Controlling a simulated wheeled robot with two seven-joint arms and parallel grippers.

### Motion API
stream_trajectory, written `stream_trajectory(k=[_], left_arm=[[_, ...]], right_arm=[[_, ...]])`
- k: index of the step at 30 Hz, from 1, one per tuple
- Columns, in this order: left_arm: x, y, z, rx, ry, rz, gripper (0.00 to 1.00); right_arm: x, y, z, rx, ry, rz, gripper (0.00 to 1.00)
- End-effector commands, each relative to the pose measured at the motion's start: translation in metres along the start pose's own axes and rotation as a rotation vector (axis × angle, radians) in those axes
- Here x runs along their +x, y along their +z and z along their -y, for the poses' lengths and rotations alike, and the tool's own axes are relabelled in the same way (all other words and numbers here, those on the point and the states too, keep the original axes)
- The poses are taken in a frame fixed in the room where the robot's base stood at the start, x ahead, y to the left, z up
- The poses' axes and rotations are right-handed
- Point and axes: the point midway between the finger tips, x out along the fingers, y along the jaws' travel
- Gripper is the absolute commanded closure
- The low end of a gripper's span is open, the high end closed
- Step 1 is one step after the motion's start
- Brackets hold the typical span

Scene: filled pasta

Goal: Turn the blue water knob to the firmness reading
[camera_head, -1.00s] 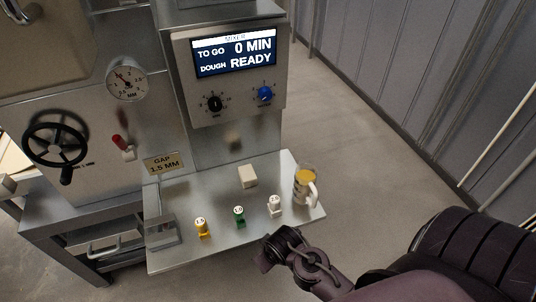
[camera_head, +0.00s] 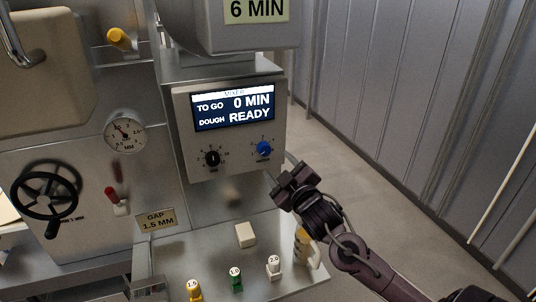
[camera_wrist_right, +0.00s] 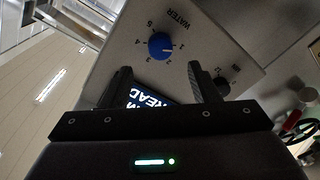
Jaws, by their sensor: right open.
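The blue water knob (camera_head: 264,148) is on the right of the mixer panel, below the screen (camera_head: 234,107) that reads "TO GO 0 MIN, DOUGH READY". My right gripper (camera_head: 283,185) is just below and right of the knob in the head view, apart from it. In the right wrist view the blue knob (camera_wrist_right: 161,46) shows beyond and between the two open fingers (camera_wrist_right: 160,85), with "WATER" and a numbered dial around it. The fingers hold nothing. A black knob (camera_head: 212,158) sits left of the blue one. My left gripper is not in view.
A steel shelf (camera_head: 205,262) below holds a pale block (camera_head: 245,235), yellow (camera_head: 194,290), green (camera_head: 236,279) and white (camera_head: 273,268) numbered pieces, and a jug (camera_head: 301,244) partly behind my right arm. A gauge (camera_head: 125,132) and handwheel (camera_head: 47,190) are at left.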

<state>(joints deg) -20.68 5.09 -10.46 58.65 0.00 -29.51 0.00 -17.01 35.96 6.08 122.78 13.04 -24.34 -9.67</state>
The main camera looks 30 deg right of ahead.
Motion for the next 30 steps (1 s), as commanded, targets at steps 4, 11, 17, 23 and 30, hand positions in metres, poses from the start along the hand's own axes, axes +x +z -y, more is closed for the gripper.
stream_trajectory(k=[4, 11, 17, 23, 30], left_arm=[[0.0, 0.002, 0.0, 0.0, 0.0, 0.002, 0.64], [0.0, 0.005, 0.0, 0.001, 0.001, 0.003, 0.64], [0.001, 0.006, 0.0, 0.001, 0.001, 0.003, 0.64], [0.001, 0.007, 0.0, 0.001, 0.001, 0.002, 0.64], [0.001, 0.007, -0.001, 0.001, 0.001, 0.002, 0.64]], right_arm=[[0.017, -0.001, -0.002, -0.001, 0.004, -0.004, 0.45], [0.051, -0.001, -0.002, 0.0, 0.003, -0.001, 0.45], [0.07, 0.0, -0.001, 0.001, 0.002, -0.001, 0.45], [0.075, 0.0, 0.0, 0.001, 0.0, 0.0, 0.45], [0.074, 0.0, 0.001, 0.001, 0.0, 0.001, 0.55]])
